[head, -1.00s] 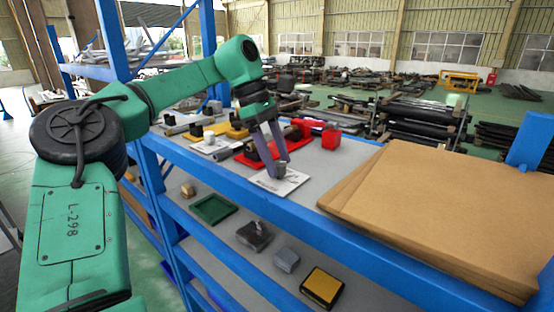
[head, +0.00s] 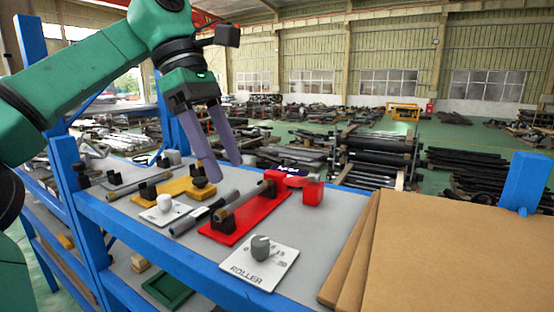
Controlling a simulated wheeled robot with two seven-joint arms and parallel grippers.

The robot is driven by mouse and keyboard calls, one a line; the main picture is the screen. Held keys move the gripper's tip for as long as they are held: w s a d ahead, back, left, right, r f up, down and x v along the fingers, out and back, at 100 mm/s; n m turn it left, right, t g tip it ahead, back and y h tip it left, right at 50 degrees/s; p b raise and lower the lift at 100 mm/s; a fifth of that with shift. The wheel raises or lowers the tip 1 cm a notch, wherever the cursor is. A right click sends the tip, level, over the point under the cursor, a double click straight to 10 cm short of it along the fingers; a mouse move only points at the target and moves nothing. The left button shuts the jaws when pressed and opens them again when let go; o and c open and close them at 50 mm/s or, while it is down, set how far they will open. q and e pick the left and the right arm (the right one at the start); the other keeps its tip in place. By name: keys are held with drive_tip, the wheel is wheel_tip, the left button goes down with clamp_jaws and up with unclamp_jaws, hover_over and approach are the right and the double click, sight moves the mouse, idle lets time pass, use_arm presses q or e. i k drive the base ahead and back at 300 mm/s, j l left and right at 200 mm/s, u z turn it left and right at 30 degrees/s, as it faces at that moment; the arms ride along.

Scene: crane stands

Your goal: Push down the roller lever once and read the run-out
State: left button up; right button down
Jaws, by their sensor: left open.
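A white plate marked ROLLER (head: 272,268) lies near the shelf's front edge. It carries a grey knob (head: 261,246) and small scale numbers that are hard to read. Behind it is a red stand (head: 238,222) with a bar on black supports. A red arm (head: 283,178) with a red block (head: 312,193) at its end reaches right from behind this stand; I cannot tell if it is the roller lever. My left gripper (head: 227,172) is open and empty, fingers pointing down, in front of the stands in the picture and apart from the knob. My right gripper is not in view.
A yellow stand (head: 178,190), a white plate with a pale knob (head: 165,208) and a loose dark rod (head: 203,214) lie left of the red stand. Brown boards (head: 450,250) fill the right. A blue post (head: 527,182) rises behind them. Grey shelf surface is bare between the boards and the ROLLER plate.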

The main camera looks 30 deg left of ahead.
sight(294, 181)
drive_tip(key=k, duration=1)
